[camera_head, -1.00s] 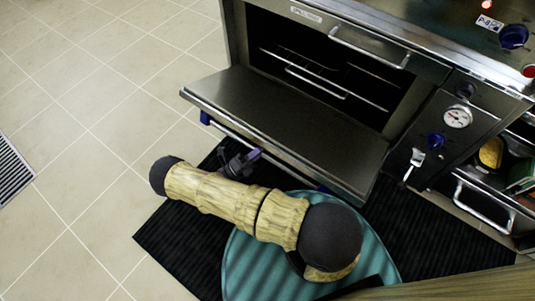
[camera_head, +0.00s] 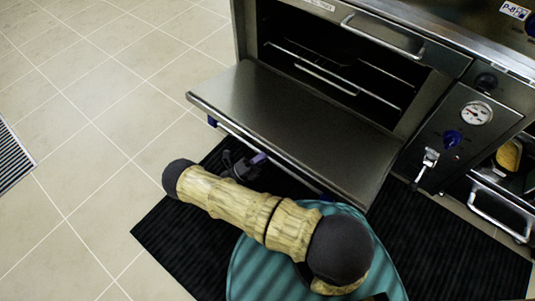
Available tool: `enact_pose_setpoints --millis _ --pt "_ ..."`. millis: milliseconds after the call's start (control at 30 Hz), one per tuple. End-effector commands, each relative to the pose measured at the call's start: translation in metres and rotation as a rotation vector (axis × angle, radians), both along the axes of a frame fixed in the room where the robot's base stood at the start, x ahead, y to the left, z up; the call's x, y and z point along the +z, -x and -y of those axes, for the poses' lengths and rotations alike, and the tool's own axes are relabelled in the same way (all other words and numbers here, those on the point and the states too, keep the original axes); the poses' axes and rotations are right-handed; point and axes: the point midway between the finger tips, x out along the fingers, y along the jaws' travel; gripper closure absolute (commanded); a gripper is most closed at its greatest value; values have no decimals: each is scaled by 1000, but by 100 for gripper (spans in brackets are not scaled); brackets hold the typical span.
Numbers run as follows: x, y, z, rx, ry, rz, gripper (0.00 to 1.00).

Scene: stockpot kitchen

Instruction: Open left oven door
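The left oven door (camera_head: 300,122) is a flat steel panel. It hangs open, lowered to about level in front of the dark oven cavity (camera_head: 345,68) with its wire racks. Its handle bar (camera_head: 262,147) runs along the front edge, with blue end brackets. My gripper (camera_head: 255,160) is below and in front of that edge, close to the handle, partly hidden behind my wood-patterned arm. I cannot tell whether its fingers are open or touching the bar.
A control panel with a gauge (camera_head: 476,113) and blue knob (camera_head: 452,138) stands right of the cavity. A lower compartment with a handle (camera_head: 499,212) is at the far right. A black mat (camera_head: 178,240) lies below; tiled floor (camera_head: 90,120) is clear at left.

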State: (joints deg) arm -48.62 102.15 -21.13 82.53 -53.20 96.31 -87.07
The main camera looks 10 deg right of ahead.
Motion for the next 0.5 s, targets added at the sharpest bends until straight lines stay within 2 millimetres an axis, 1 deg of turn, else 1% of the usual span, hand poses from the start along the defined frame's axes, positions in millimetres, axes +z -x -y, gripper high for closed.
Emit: enact_pose_setpoints --millis 67,100,167,200,500 --pt "0 2 2 -3 5 -1 100" --pt "0 2 2 -4 5 -2 74" --pt "0 2 2 -4 5 -2 62" --pt "0 2 2 -4 5 -1 54" --pt "0 1 2 -5 5 -1 54"
